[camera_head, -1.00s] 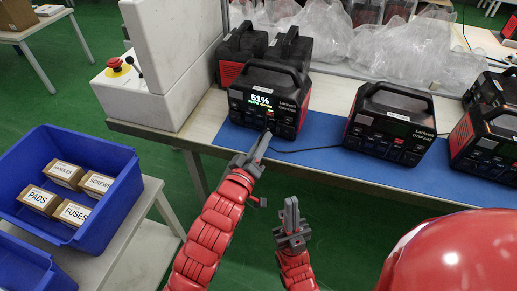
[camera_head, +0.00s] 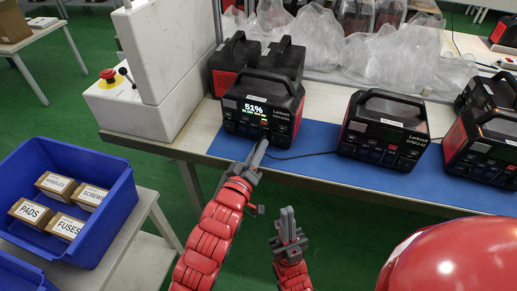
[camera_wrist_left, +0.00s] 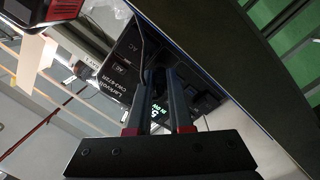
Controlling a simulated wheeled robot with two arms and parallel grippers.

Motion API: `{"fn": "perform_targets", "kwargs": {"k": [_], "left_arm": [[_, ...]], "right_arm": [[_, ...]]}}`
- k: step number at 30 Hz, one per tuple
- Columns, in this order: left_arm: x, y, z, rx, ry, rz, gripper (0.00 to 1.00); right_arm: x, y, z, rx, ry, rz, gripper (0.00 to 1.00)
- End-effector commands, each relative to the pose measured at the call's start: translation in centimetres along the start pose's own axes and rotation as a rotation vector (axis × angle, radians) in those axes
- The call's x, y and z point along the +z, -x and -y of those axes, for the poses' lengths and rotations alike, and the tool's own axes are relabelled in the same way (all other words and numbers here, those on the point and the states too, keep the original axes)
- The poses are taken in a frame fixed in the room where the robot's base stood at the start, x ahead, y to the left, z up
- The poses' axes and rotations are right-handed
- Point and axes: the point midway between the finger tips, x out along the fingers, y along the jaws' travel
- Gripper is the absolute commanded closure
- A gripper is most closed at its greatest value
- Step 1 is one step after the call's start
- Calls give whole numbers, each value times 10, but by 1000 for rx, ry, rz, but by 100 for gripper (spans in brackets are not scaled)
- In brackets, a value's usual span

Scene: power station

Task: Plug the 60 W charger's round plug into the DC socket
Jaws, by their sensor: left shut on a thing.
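The black power station (camera_head: 257,104) with a lit 51% display stands at the left end of the blue mat; it also shows in the left wrist view (camera_wrist_left: 122,72). My left gripper (camera_head: 262,148) is at its lower front and is shut on the charger's plug, which the fingers mostly hide. In the left wrist view, the fingers (camera_wrist_left: 158,80) point at the station's front panel. A thin black cable (camera_head: 300,155) runs right from near the fingertips. I cannot tell whether the plug touches the DC socket. My right gripper (camera_head: 287,214) is shut and empty, below the table edge.
Another power station (camera_head: 384,130) stands right on the blue mat (camera_head: 325,136), with more at the far right. Clear plastic bags (camera_head: 385,65) lie behind. A white cabinet with a red emergency button (camera_head: 107,74) stands left. A blue bin (camera_head: 115,215) of small boxes is lower left.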

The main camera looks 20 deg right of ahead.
Motion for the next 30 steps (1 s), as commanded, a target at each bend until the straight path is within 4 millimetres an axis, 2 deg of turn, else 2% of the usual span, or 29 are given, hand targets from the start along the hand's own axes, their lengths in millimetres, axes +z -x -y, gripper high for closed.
{"fn": "perform_targets", "kwargs": {"k": [17,30], "left_arm": [[0,-1,0,0,1,0,100],[-1,-12,0,2,0,-2,100]], "right_arm": [[0,0,0,0,0,0,100],[0,2,0,0,0,0,100]]}}
